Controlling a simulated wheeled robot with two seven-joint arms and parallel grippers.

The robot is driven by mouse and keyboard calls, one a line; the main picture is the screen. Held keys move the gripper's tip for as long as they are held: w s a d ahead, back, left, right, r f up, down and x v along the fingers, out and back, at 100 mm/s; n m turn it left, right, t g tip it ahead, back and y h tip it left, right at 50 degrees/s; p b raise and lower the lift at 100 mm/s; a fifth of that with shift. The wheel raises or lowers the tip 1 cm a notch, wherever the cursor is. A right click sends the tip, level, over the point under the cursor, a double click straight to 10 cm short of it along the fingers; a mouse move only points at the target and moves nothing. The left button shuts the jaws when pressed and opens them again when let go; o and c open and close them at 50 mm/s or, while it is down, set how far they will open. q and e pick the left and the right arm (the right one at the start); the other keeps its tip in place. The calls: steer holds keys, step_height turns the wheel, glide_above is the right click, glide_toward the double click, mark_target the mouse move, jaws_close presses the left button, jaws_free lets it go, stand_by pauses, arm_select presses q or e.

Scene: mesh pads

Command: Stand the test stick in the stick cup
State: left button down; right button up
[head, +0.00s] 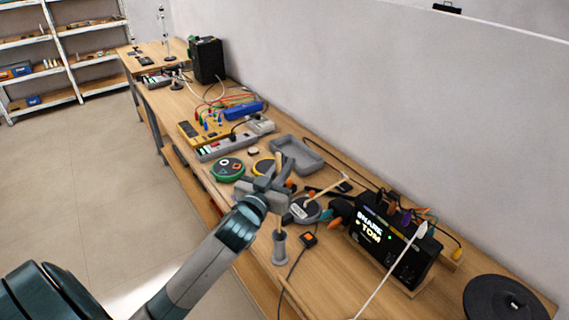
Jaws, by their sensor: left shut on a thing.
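My left gripper (268,190) is shut on the test stick (280,222), a thin tan stick. The stick stands about upright, with a short piece showing above the jaws and its lower part below them. The stick cup (279,250), a small grey cup with a wider foot, stands on the workbench (254,250) directly below the gripper. The stick's lower end meets the cup's mouth in the picture; I cannot tell how deep it sits. The jaws hide the stick's middle. My right gripper is not in view.
Close by lie a green round pad (228,170), a yellow-rimmed pad (263,166), a grey pad (303,212) with another tan stick (328,187) over it, and a grey tray (298,153). A black lit module (392,242) stands to the right. A cable runs beside the cup.

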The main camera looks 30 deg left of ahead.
arm_select(q)
step_height(320, 180, down, 10)
steer(key=b, duration=0.5)
steer(key=shift+r+b, duration=0.2)
steer(key=shift+b, duration=0.2)
stand_by(0.3)
steer(key=c, duration=1.7)
jaws_free()
steer(key=shift+c, duration=0.2)
steer(key=shift+s, duration=0.15)
